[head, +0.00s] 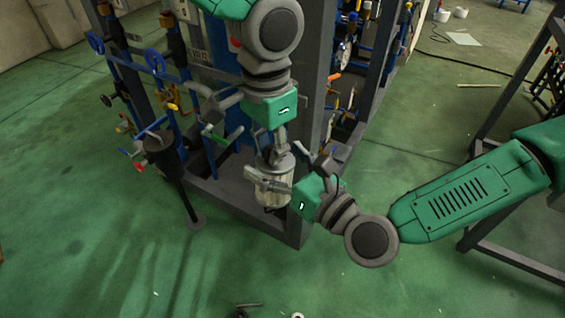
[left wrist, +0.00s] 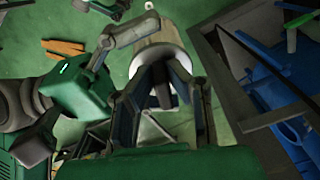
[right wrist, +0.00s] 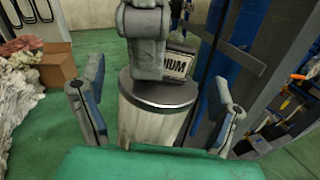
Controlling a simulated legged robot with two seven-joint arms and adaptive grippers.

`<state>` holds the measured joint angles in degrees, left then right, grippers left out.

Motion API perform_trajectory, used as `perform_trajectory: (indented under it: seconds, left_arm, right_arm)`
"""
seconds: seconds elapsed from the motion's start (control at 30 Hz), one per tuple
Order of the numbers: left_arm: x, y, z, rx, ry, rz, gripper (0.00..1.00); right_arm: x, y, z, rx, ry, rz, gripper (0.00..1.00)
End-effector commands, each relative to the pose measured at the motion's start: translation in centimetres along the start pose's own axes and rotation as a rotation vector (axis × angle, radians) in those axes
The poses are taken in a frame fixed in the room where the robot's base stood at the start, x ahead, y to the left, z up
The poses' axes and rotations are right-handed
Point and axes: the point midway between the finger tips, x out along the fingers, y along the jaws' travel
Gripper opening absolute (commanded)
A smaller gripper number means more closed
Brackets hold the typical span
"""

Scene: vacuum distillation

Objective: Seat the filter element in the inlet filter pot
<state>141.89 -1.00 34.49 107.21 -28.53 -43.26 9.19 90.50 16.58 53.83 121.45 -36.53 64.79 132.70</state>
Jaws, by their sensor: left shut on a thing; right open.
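The filter element (head: 272,192), a pale cylinder with a grey top cap, hangs upright below my left gripper (head: 277,152). My left gripper is shut on its top; the hold also shows in the left wrist view, with the element (left wrist: 158,58) beyond the fingers. My right gripper (head: 276,162) is open, with one finger on each side of the element. In the right wrist view the element (right wrist: 152,122) stands between these fingers, with gaps visible on both sides. A dark pot (head: 160,147) on a post stands left; it looks like the inlet filter pot. Its inside is not visible.
A blue and grey skid frame (head: 300,225) with pipes and coloured valve handles stands close behind and beside the element. Another dark frame (head: 505,90) is at the right. Green floor in front is mostly clear. A cardboard box (right wrist: 55,66) is in the right wrist view.

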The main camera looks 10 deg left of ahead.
Motion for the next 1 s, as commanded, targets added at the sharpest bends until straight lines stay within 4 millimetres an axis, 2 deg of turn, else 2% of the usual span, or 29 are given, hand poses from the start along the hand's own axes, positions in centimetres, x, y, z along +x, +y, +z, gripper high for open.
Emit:
perform_trajectory:
  seconds: [0.13, 0.17, 0.3, 0.33, 0.37, 0.4, 0.43, 0.47, 0.8, 0.87, 1.0]
  left_arm:
    - [0.0, 0.0, 0.0, 0.000, 0.001, 0.000, 0.00]
    - [0.0, 0.0, 0.0, 0.000, 0.001, 0.000, 0.00]
    - [0.0, 0.0, 0.0, 0.000, 0.001, 0.000, 0.00]
    - [0.0, 0.0, 0.0, 0.000, 0.001, 0.000, 0.00]
    - [0.0, 0.0, 0.0, 0.000, 0.001, 0.000, 0.00]
    - [0.0, 0.0, 0.0, 0.000, 0.001, 0.000, 0.23]
    - [0.0, 0.0, 0.0, 0.000, 0.001, 0.000, 0.34]
    - [0.0, 0.0, 0.0, 0.000, 0.001, 0.000, 0.37]
    - [-0.3, 0.0, 0.0, 0.000, 0.001, -0.001, 0.37]
    - [-0.8, -0.1, -0.1, -0.001, 0.003, -0.001, 0.37]
    - [-3.1, -0.1, -0.1, -0.002, 0.006, -0.002, 0.37]
  right_arm:
    - [0.0, 0.0, 0.0, 0.000, 0.000, 0.000, 0.85]
    - [0.0, 0.0, 0.0, 0.000, 0.000, 0.000, 0.78]
    - [0.0, 0.0, 0.0, 0.000, 0.000, 0.000, 0.28]
    - [0.0, 0.0, 0.0, 0.000, 0.000, 0.000, 0.23]
    - [0.0, 0.0, 0.0, 0.000, 0.000, 0.000, 0.23]
    - [0.0, 0.0, 0.1, 0.000, -0.001, 0.000, 0.23]
    - [0.0, 0.0, 0.1, 0.000, -0.001, 0.000, 0.23]
    - [0.0, 0.0, 0.1, 0.000, -0.001, 0.000, 0.23]
    - [0.0, 0.0, 0.1, 0.000, -0.001, 0.000, 0.23]
    - [0.0, 0.0, 0.1, 0.000, -0.001, 0.000, 0.23]
    - [0.0, 0.0, 0.1, 0.000, -0.002, 0.000, 0.23]
